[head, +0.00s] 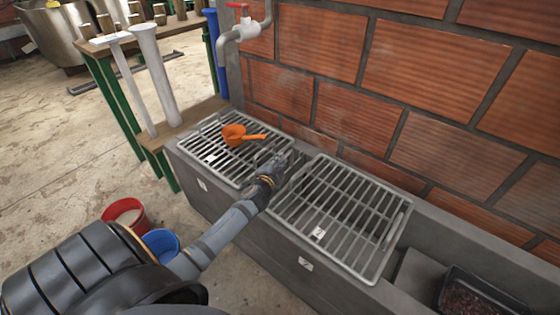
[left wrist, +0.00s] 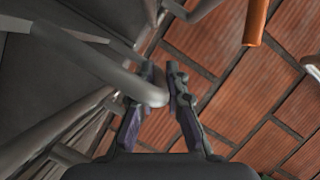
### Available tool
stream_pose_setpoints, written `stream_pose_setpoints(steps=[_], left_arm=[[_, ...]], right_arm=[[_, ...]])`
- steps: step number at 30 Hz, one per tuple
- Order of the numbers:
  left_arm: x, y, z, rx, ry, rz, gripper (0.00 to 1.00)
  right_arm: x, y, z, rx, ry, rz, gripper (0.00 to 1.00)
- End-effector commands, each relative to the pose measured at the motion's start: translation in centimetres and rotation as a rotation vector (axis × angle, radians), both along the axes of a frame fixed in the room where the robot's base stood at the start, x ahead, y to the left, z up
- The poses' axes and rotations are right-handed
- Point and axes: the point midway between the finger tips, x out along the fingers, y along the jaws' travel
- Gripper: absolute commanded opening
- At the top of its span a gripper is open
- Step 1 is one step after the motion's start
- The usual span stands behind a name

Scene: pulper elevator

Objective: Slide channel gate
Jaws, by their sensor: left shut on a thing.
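Two grey barred metal gates lie over a concrete channel (head: 245,215). The left gate (head: 205,140) has a bent tube handle (head: 262,156) at its right end, and the right gate (head: 335,212) has one along its right side. My left gripper (head: 275,168) is at the right end of the left gate. In the left wrist view its fingers (left wrist: 160,85) are closed around the grey tube handle (left wrist: 148,93). The gripper partly hides the handle in the head view. My right gripper is not in view.
An orange scoop (head: 235,134) lies on the left gate. A brick wall (head: 340,110) and a pipe with a red tap (head: 240,28) stand behind. Red (head: 125,212) and blue (head: 160,243) buckets are in front. A dark tray (head: 475,296) sits at the right.

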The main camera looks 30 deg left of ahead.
Motion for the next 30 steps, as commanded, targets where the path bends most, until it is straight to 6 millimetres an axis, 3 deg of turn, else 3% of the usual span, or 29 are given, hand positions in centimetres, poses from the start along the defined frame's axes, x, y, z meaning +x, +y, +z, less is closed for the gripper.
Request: stream_pose_setpoints(steps=[2,3,7,18,30], left_arm=[[-0.2,0.0,-0.7,-0.004,0.012,0.003,0.00],[-0.3,0.0,-0.7,-0.004,0.012,0.003,0.18],[-0.2,0.0,-0.6,-0.003,0.011,0.004,0.35],[-0.8,-0.1,-0.3,-0.001,0.008,0.002,0.36],[-9.2,-2.3,1.5,0.000,0.011,0.000,0.36]], right_arm=[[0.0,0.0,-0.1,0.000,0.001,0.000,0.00],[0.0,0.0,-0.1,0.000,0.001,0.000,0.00],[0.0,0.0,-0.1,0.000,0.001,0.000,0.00],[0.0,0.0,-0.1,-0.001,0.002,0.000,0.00],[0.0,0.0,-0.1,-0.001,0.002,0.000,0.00]])
